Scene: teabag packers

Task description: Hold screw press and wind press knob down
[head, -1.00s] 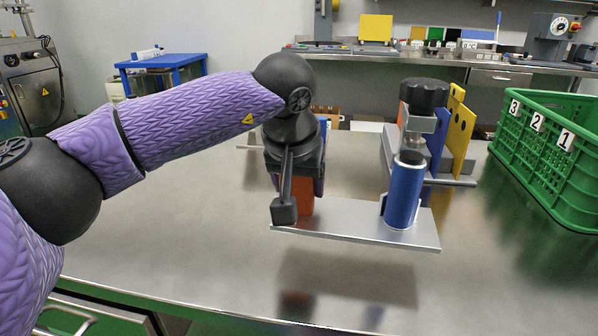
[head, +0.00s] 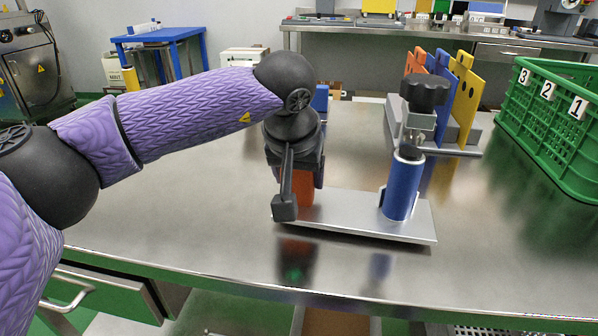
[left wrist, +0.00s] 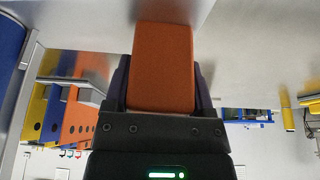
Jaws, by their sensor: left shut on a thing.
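The screw press has a flat metal base plate (head: 350,215), a blue cylinder (head: 402,188), a metal bracket (head: 420,122) and a black knob (head: 425,91) on top. It is upright low over the steel table, and I cannot tell for sure whether the plate touches it. My left gripper (head: 296,190) is shut on the orange block (left wrist: 160,70) at the plate's left end. The wrist view shows the block between the fingers and the blue cylinder (left wrist: 10,62) at the left edge. The knob is untouched. My right gripper is not in view.
A rack with orange, blue and yellow plates (head: 463,92) stands behind the press. A green crate (head: 560,125) with number tags is at the right. The steel table (head: 180,215) is clear to the left and in front of the press.

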